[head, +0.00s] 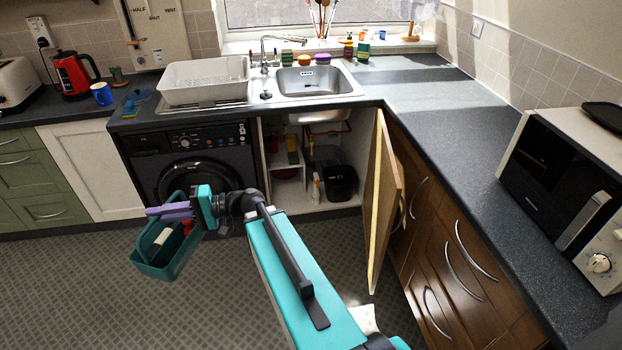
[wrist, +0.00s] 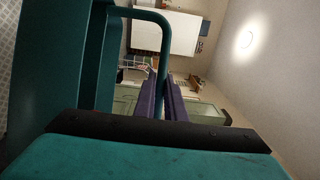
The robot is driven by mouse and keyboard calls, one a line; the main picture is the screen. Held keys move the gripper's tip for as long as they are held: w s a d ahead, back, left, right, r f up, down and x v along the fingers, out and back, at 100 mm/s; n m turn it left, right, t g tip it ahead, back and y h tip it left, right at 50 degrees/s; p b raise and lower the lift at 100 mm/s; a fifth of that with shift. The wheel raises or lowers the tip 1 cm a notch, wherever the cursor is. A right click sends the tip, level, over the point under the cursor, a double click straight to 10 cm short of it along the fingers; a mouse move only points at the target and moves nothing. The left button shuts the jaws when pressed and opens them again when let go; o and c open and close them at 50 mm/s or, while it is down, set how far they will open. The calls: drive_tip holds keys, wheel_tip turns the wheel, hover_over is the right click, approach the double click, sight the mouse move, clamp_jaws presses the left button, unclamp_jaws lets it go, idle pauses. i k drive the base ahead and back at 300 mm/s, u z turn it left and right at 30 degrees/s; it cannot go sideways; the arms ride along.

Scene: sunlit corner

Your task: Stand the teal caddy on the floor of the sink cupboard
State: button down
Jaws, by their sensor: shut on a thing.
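The teal caddy (head: 163,262) hangs from my gripper (head: 168,211) in the head view, above the patterned floor and in front of the washing machine. It holds something white and something red. My gripper's purple fingers are shut on the caddy's handle; in the wrist view the handle (wrist: 163,50) runs up between the fingers (wrist: 161,100). The caddy's body (wrist: 85,60) fills the left of that view. The sink cupboard (head: 318,206) stands open to the right of the caddy, with its pale floor partly visible.
The cupboard door (head: 384,200) stands open, jutting forward on the right side of the opening. Inside are a black bin (head: 340,182), a small white shelf (head: 286,171) and bottles. The washing machine (head: 190,165) is left of the opening. The floor (head: 90,290) ahead is largely clear.

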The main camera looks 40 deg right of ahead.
sight(290, 200)
drive_tip(key=i, duration=1.1)
drive_tip(key=u, duration=0.05)
